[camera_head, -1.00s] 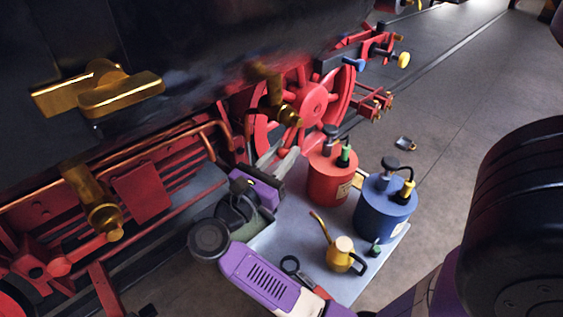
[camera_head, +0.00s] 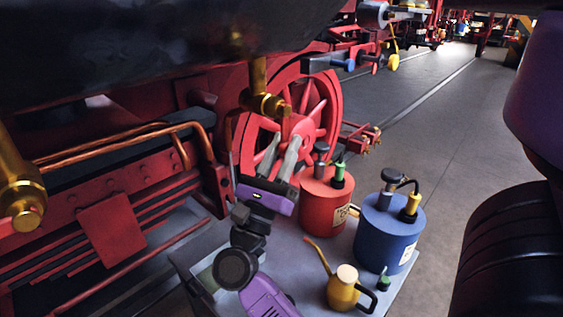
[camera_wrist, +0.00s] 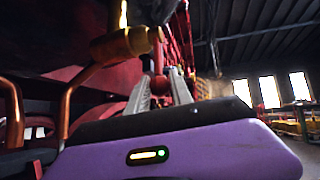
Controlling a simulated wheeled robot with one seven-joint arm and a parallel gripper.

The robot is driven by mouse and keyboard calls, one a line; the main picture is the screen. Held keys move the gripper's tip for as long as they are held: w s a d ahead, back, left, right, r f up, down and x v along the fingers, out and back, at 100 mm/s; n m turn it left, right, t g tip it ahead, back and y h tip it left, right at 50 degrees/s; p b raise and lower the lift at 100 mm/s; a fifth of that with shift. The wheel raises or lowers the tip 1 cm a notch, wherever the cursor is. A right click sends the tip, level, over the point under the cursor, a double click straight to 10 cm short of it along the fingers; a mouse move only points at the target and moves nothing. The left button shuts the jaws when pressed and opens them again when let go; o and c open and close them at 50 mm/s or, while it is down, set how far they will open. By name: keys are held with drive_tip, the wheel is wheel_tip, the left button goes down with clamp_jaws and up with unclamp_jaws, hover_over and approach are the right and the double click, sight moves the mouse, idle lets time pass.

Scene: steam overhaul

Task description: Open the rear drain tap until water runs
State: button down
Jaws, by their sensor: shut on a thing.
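A brass drain tap (camera_head: 262,100) hangs under the dark cylinder, in front of the red wheel. My gripper (camera_head: 284,139) reaches up to it from below, its two grey fingers at the tap's lower right end. In the wrist view the tap's brass body (camera_wrist: 125,45) is just beyond and left of the fingertips (camera_wrist: 161,75). The fingers are shut on a small reddish part of the tap between them. The tips partly hide this part, so its exact angle is hard to tell. Another brass tap (camera_head: 20,190) is at the left edge.
Beneath my arm, a grey tray (camera_head: 225,300) carries a red can (camera_head: 323,210), a blue can (camera_head: 388,232) and a yellow oil can (camera_head: 343,292). A copper pipe (camera_head: 120,140) and red frame run left of the gripper. Open floor (camera_head: 440,130) lies to the right.

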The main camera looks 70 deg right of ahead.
drive_tip(key=shift+d, duration=0.1)
idle(0.5)
drive_tip(key=c, duration=1.1)
unclamp_jaws()
drive_tip(key=shift+b+v, duration=0.8)
drive_tip(key=shift+v, duration=3.1)
